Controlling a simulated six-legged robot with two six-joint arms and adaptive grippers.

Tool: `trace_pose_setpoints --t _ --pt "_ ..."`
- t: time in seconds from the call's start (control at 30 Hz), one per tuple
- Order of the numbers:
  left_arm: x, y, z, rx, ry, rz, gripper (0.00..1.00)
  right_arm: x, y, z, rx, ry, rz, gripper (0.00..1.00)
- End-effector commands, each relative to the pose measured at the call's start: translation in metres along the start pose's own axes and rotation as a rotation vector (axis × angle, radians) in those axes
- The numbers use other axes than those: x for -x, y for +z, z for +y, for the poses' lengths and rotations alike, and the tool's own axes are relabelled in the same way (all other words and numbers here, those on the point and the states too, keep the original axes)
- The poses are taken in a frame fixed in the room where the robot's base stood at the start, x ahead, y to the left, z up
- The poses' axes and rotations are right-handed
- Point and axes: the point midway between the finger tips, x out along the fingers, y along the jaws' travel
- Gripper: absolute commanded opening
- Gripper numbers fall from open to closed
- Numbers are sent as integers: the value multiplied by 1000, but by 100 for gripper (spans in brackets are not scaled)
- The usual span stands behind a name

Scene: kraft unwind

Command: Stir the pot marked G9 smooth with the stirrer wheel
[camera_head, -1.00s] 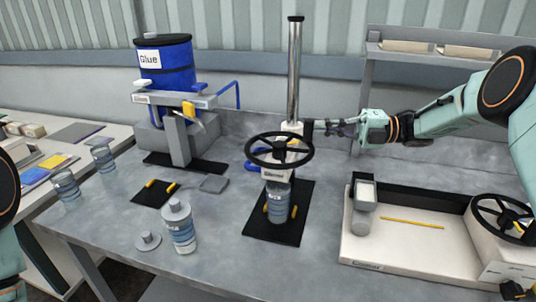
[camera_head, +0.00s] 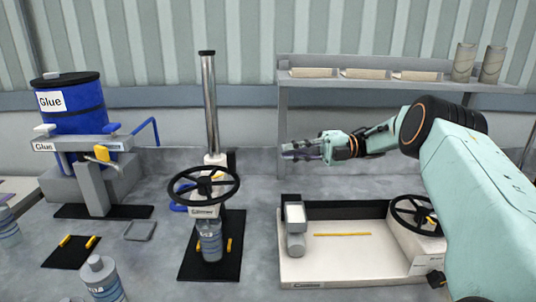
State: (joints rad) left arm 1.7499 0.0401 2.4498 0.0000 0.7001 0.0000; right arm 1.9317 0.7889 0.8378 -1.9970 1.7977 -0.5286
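The stirrer stands left of centre, with a tall metal post and a black stirrer wheel (camera_head: 204,186) lying flat on its front. A grey-blue labelled pot (camera_head: 210,243) stands upright under the stirrer head on a black base plate (camera_head: 236,228). Its label is too small to read, so I cannot tell whether it says G9. My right gripper (camera_head: 300,150) points left, to the right of the wheel and apart from it. I see nothing held in it, and its finger gap is unclear. My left gripper is out of view.
A blue glue drum (camera_head: 75,112) stands on a dispenser at the left. Another pot (camera_head: 102,280) is at the front left. A white tray machine (camera_head: 345,268) with its own black wheel (camera_head: 418,215) sits at right. A shelf (camera_head: 375,82) with rolls is behind my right arm.

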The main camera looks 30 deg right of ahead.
Motion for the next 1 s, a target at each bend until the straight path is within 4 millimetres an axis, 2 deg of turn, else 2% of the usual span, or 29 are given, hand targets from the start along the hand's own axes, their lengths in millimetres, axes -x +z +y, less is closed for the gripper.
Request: trace_pose_setpoints --t 0.03,0.33,0.7,0.83,1.0 --pt "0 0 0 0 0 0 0 -1 1 1 -46 8 -17 17" --pt "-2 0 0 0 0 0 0 -23 6 4 -574 85 -153 42" --pt "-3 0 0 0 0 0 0 -64 -12 3 -1253 201 -235 42" --pt "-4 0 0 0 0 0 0 -76 -20 3 -1417 226 -244 42" --pt "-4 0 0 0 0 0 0 -83 -25 2 -1510 237 -249 42"
